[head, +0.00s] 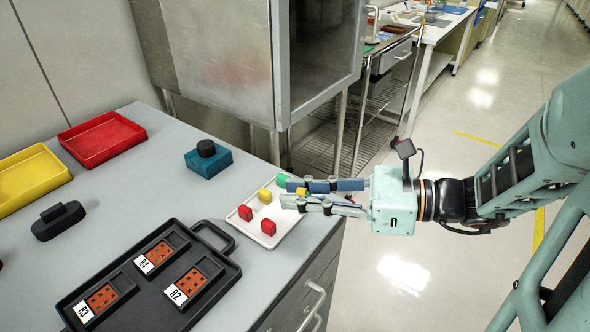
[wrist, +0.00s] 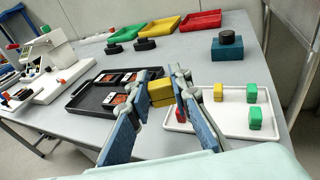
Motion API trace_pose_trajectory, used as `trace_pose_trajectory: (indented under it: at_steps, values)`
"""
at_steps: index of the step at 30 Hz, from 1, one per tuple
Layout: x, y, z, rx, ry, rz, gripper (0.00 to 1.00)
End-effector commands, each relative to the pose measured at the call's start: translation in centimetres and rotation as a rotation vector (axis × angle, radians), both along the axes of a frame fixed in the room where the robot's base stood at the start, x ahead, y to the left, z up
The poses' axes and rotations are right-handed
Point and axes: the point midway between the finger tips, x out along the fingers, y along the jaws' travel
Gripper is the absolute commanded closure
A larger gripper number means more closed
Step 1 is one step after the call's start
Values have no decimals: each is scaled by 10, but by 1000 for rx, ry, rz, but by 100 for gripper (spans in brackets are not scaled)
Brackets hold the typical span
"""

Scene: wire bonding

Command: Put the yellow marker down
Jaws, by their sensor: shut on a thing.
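My gripper (head: 296,194) is shut on a yellow marker (head: 301,191), a small block pinched between the fingertips. In the wrist view the held yellow marker (wrist: 161,92) sits between the two blue-padded fingers. In the head view the fingers reach in from the right over the white tray (head: 250,227), at its right side. On the tray are another yellow block (head: 265,196), red blocks (head: 268,226) and a green block (head: 281,180). The wrist view shows two green blocks (wrist: 255,117) on it. The fingers partly hide the held marker; its height above the tray is hard to tell.
A black tray (head: 216,239) with several labelled orange cards lies left of the white tray. A teal block with a black knob (head: 207,157) stands behind. Red (head: 103,139) and yellow (head: 28,178) bins and a black knobbed piece (head: 58,221) are further left. Grey tabletop between them is clear.

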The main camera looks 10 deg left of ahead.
Motion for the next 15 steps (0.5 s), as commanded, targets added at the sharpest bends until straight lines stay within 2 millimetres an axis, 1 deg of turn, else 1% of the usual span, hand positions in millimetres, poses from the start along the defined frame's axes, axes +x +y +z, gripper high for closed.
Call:
trace_pose_trajectory:
  at_steps: [1, 3, 4, 6, 9, 12, 15]
  values:
    - [11, 6, -11, 0, 2, 4, 91]
    - [28, 12, -19, 0, 0, 3, 91]
    - [34, 15, -22, 0, 2, 4, 91]
    - [44, 19, -38, 2, 4, 1, 91]
    - [57, 24, -54, 0, 3, 1, 91]
    - [65, 27, -62, 1, 0, 0, 91]
    - [68, 29, -65, 0, -1, 0, 91]
